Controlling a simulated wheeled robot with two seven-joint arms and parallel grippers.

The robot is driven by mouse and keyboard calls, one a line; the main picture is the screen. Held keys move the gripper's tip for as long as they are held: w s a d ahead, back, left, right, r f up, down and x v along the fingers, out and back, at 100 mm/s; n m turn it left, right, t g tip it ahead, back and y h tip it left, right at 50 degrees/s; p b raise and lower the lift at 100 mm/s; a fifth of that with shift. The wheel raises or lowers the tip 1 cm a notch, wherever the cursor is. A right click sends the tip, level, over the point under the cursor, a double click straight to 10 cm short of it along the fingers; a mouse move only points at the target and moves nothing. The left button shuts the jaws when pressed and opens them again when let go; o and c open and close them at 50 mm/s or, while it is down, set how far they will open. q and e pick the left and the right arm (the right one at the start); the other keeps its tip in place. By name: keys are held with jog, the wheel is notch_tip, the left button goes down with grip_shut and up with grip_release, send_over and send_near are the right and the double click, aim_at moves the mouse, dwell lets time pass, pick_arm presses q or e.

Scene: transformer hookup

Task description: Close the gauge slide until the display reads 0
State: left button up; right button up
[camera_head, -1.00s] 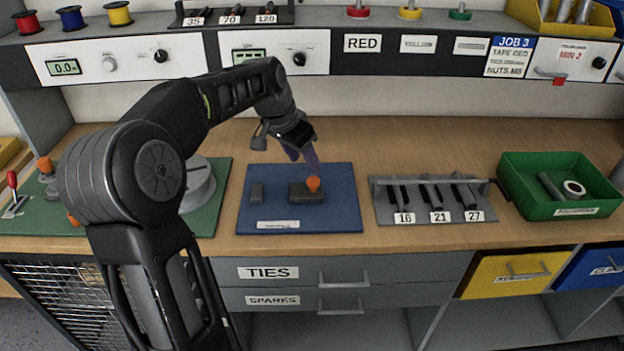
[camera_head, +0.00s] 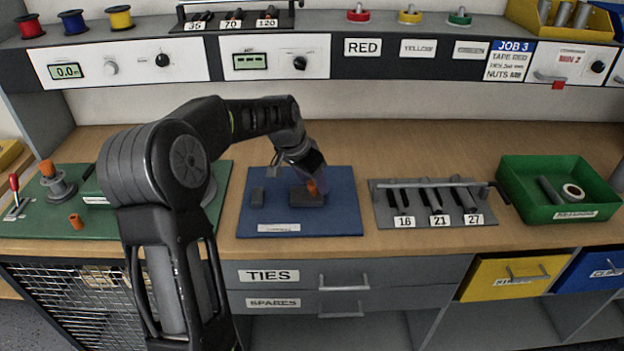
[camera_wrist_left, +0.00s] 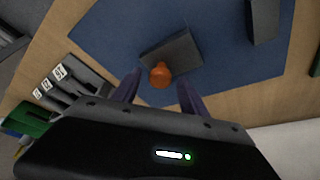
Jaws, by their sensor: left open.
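The gauge lies on a blue mat (camera_head: 345,215) on the bench. Its slide is a dark grey block (camera_head: 306,199) with an orange knob on top (camera_head: 316,188); a smaller grey block (camera_head: 257,196) stands to its left, with a gap between them. In the left wrist view the knob (camera_wrist_left: 160,74) shows between the two fingers, towards their tips. My left gripper (camera_head: 318,181) is open, pointing down at the knob; contact cannot be told. Two displays are on the panel: one (camera_head: 67,71) seems to read 0.0, the other (camera_head: 250,61) is too small to read.
A rack with slots labelled 16, 21 and 27 (camera_head: 385,218) stands right of the mat, and a green bin (camera_head: 530,204) is further right. A green board (camera_head: 40,220) with a red lever (camera_head: 14,184) and orange-topped post lies left. Drawers are below.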

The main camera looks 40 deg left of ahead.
pick_arm(q)
grip_shut()
dwell(0.4)
dwell(0.9)
